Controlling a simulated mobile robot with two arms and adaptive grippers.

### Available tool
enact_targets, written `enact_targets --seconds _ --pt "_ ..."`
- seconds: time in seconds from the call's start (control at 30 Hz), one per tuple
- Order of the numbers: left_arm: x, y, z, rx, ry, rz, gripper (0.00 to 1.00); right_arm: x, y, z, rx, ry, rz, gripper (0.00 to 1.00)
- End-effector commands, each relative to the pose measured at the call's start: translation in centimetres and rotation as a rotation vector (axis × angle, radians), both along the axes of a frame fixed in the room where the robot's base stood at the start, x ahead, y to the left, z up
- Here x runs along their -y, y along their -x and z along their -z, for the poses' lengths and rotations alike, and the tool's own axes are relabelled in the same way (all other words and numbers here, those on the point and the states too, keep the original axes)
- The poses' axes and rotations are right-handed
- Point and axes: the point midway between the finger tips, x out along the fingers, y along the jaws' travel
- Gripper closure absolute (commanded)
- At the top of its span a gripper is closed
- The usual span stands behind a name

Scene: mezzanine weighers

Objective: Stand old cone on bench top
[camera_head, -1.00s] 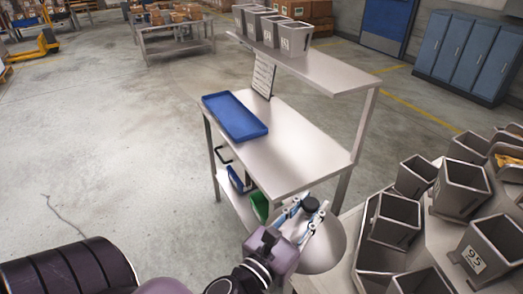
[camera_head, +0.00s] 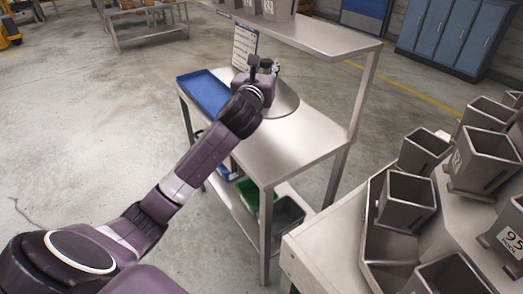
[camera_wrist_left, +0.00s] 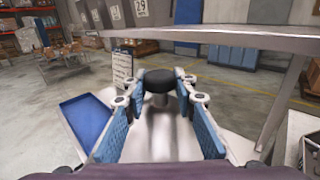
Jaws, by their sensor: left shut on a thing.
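The old cone is a grey metal cone (camera_head: 284,100) with a black knob on top (camera_wrist_left: 160,80). My left gripper (camera_head: 270,66) is shut on the knob, its blue-padded fingers either side of it in the left wrist view. The cone is upright over the bench top (camera_head: 290,150), near its back part under the upper shelf. My gripper and forearm hide part of it. I cannot tell whether its base touches the bench top. My right gripper is not in view.
A blue tray (camera_head: 205,93) lies left of the cone on the bench, near a printed card (camera_head: 244,46). The upper shelf (camera_head: 320,38) overhangs behind. The front of the bench top is clear. Grey weigher buckets (camera_head: 405,200) stand at right. Green and grey bins sit below.

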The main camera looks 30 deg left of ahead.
Motion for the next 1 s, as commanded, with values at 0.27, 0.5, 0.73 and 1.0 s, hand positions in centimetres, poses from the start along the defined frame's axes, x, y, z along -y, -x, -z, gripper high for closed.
enact_targets --seconds 0.27,0.5,0.73,1.0 --pt "-2.0 -0.8 -0.7 0.002 -0.001 -0.026 1.00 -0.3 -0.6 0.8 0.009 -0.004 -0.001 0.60" --pt "-1.9 -0.7 5.2 -0.002 0.003 -0.027 1.00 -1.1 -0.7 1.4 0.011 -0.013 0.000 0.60" --pt "-1.9 -0.7 10.9 0.000 0.002 -0.026 1.00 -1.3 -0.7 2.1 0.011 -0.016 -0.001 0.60" --pt "-2.0 -0.7 13.8 0.004 -0.003 -0.026 1.00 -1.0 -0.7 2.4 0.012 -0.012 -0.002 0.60"
